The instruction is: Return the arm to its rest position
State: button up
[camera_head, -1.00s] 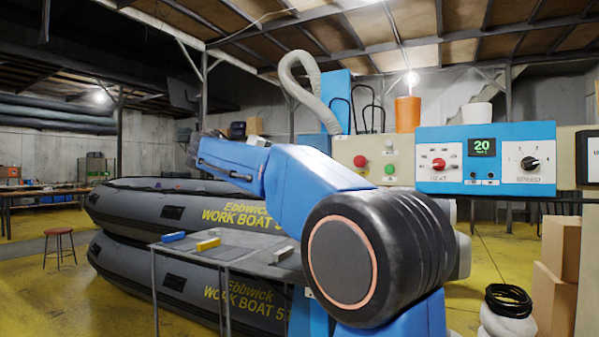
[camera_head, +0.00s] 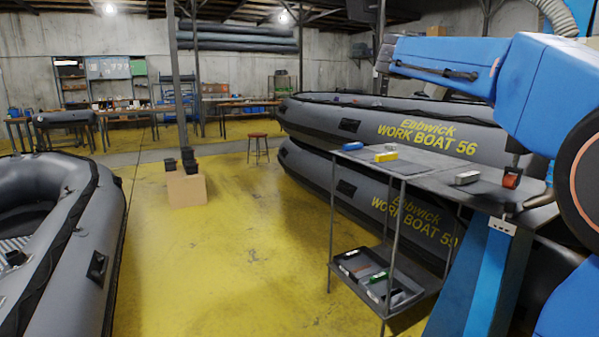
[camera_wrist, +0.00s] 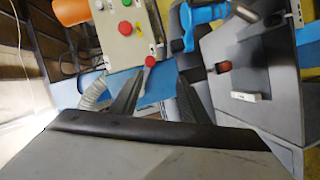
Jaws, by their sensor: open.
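My blue arm (camera_head: 440,62) reaches in from the right edge of the head view, its forearm close to level above the grey work table. The dark end of the arm (camera_head: 384,54) is at its left tip, in front of the stacked boats, with the fingers too small to make out there. In the wrist view my gripper (camera_wrist: 157,98) shows two dark fingers spread apart. Nothing is held between them; a red-tipped lever (camera_wrist: 149,62) and blue panels show beyond the gap.
The table (camera_head: 430,172) carries a yellow block (camera_head: 386,157), a blue block (camera_head: 353,146) and small parts. Stacked grey boats (camera_head: 340,120) stand behind it. Another boat (camera_head: 100,225) lies left.

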jog(key=s+a+f+n+t+y, duration=0.1)
jog(key=s+a+f+y, duration=0.4)
jog(key=f, duration=1.1)
jog(key=s+a+f+n+t+y, duration=0.1)
jog(key=s+a+f+y, duration=0.4)
jog(key=s+a+f, duration=0.5)
jog(key=s+a+f+n+t+y, duration=0.1)
jog(key=s+a+f+y, duration=0.4)
jog(key=s+f, duration=0.9)
jog(key=a+f+t, duration=0.1)
jog(key=a+f, duration=0.2)
jog(key=f, duration=0.5)
jog(key=shift+s+a+y, duration=0.15)
jog(key=shift+a+y, duration=0.15)
jog(key=shift+y, duration=0.1)
